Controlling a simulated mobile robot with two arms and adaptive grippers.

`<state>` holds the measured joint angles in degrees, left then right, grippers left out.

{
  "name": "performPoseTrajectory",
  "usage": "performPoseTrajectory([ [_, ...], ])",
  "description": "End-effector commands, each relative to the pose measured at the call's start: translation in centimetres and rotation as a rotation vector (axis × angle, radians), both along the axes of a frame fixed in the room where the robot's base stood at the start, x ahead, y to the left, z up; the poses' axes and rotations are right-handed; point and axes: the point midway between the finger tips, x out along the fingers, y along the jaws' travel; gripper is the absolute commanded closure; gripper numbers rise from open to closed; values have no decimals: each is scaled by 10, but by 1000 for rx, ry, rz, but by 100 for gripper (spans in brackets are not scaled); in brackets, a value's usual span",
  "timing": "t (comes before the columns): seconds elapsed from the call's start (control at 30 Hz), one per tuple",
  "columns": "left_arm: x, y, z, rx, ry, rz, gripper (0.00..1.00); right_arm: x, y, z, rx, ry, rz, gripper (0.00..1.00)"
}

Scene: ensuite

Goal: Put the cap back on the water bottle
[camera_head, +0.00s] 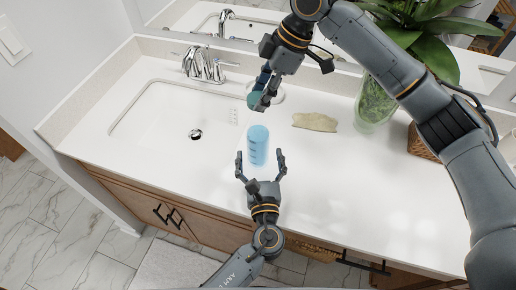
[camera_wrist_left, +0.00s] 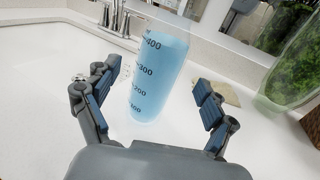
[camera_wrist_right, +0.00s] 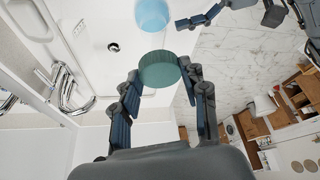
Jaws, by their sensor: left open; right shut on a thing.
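The water bottle (camera_head: 258,146) is a clear blue cylinder with volume marks, standing upright on the white counter. In the left wrist view the bottle (camera_wrist_left: 160,75) stands between the spread fingers. My left gripper (camera_head: 261,168) is open at the near side of the bottle, with a finger to each side and no clear contact. The cap (camera_wrist_right: 159,69) is a teal-green disc. My right gripper (camera_wrist_right: 163,90) is shut on it, holding it above and behind the bottle, apart from it. In the head view the cap (camera_head: 256,100) is partly covered by the right fingers.
The sink (camera_head: 165,115) with a chrome faucet (camera_head: 204,66) lies left of the bottle. A beige flat item (camera_head: 315,122) lies to the right. A glass vase (camera_head: 374,104) with a plant and a wicker basket (camera_head: 421,145) stand further right.

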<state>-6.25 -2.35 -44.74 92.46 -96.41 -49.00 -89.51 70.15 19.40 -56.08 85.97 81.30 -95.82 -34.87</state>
Motion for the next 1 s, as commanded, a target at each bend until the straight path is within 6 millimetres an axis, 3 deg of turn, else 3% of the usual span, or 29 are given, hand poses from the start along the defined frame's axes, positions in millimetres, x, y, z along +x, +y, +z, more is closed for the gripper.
performPoseTrajectory([
  [0.1, 23, 2, 0, 1, -1, 0, 16, 0, 0, 0, 0, 0, 0, 67],
  [0.3, 47, 3, 0, 1, 0, 0, 16, 0, 0, 0, 0, 0, 0, 67],
  [0.73, 56, 4, 0, 0, 1, 0, 16, 0, 0, 0, 0, 0, 0, 67],
  [0.77, 56, 4, 0, 0, 1, 0, 18, 0, 0, 0, 0, 0, 0, 67],
  [1.0, 56, 4, 0, 0, 1, 0, 67, 0, 0, 0, 0, 0, 0, 67],
])
